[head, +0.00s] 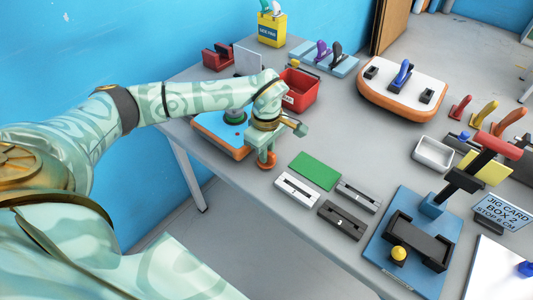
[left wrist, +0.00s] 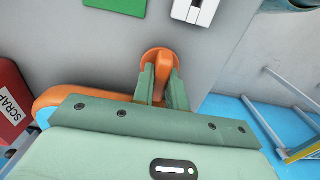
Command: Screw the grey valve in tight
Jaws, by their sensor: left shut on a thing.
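A blue board with an orange rim (head: 237,153) lies near the table's left edge. A round grey valve (head: 235,116) sits on it, partly behind my left arm. My left gripper (head: 266,150) points down just right of the board. It is shut on an orange piece with a round end (head: 267,162). In the left wrist view this orange piece (left wrist: 159,62) stands between the two green fingers, and the board's orange rim (left wrist: 75,95) is at the left. I cannot tell whether the piece touches the table. The grey valve is not seen in the wrist view. My right gripper is not in view.
A red scrap bin (head: 301,92) stands behind the gripper. A green card (head: 315,171) and several slotted blocks (head: 297,188) lie to the right. A blue jig (head: 408,271) is at the front right. The table's front edge is close to the gripper.

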